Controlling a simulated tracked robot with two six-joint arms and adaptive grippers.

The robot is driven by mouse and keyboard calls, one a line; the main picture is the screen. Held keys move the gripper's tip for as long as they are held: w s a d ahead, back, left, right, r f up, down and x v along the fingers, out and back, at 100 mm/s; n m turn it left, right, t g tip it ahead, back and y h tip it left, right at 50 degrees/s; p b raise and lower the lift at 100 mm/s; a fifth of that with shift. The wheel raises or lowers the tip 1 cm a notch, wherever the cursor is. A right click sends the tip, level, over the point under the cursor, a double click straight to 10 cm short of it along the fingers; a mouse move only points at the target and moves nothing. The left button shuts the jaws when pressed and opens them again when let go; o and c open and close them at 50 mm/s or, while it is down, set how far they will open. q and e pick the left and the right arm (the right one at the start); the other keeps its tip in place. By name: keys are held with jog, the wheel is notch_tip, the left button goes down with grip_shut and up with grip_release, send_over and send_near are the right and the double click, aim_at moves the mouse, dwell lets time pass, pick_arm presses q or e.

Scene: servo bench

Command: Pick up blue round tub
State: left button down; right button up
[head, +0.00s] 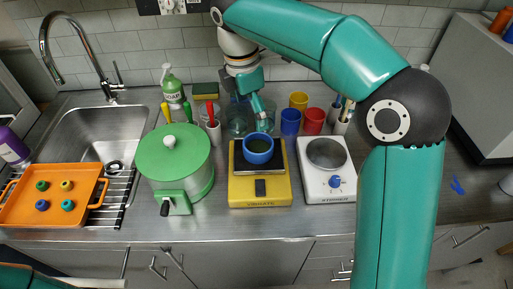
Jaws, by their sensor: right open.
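The blue round tub (258,156) stands upright on the dark top plate of a yellow machine marked VIBRATE (240,190). It is open at the top with a dark inside. My right gripper (257,103) is open and points down just behind and above the tub. Its fingers look apart from the tub, and part of them is hard to make out against the glassware behind. My left gripper is out of view; only a piece of my left arm shows at the bottom left corner.
Blue (290,122), red (314,122) and yellow (299,101) cups stand behind. An orange tray (54,210) sits by the sink (95,130).

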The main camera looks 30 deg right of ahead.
send_over(259, 150)
jog(key=f, duration=0.7)
jog(key=shift+s+a, duration=0.1)
jog(key=shift+a, duration=0.3)
jog(key=f, duration=0.5)
jog(key=shift+d, duration=0.25)
jog(key=c, duration=1.2)
jog(key=shift+r, duration=0.15)
